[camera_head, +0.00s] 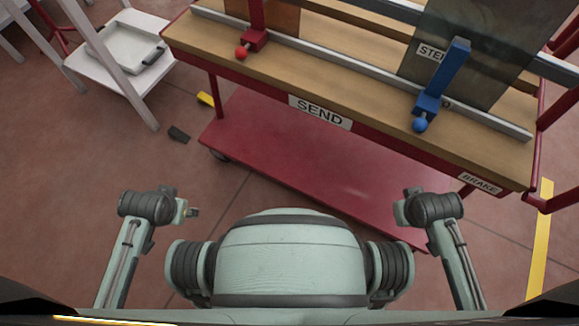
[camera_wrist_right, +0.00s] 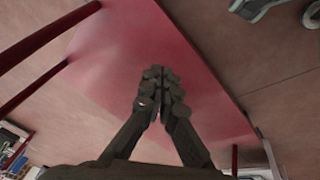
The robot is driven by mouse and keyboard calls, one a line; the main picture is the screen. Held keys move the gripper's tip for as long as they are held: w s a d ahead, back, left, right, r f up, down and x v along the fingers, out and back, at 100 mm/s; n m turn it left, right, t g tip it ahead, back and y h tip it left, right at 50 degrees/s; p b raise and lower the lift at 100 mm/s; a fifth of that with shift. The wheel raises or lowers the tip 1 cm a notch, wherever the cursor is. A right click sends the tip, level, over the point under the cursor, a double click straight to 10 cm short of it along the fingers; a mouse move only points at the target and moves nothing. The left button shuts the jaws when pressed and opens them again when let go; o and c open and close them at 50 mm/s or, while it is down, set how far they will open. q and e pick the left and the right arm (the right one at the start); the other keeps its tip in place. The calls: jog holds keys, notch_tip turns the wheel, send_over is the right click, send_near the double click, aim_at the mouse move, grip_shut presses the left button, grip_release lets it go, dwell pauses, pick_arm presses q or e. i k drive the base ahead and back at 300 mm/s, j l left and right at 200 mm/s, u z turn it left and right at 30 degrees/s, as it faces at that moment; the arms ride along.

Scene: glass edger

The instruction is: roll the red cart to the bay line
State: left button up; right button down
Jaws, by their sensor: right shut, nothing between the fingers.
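The red cart (camera_head: 325,165) stands in front of me in the head view, with a wooden top, a SEND label on its front edge and a BRAKE label (camera_head: 479,184) at its right end. Its lower red shelf also shows in the right wrist view (camera_wrist_right: 200,60). A yellow floor line (camera_head: 541,240) runs beside the cart's right end; I cannot tell if it is the bay line. My left gripper (camera_head: 191,212) is left of the cart, away from it, its jaws too small to read. My right gripper (camera_wrist_right: 160,90) is shut and empty, seen against the red shelf.
A red clamp (camera_head: 252,43) and a blue clamp (camera_head: 432,95) sit on the cart top, with a dark panel behind the blue one. A white stand with a tray (camera_head: 125,50) is at the upper left.

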aim_at(324, 115)
jog(key=k+j+z, duration=0.1)
jog(key=z, duration=0.4)
jog(key=k+j+z, duration=0.1)
jog(key=z, duration=0.35)
jog(key=k+z, duration=0.2)
jog(key=k+j+u, duration=0.1)
jog(key=k, duration=0.2)
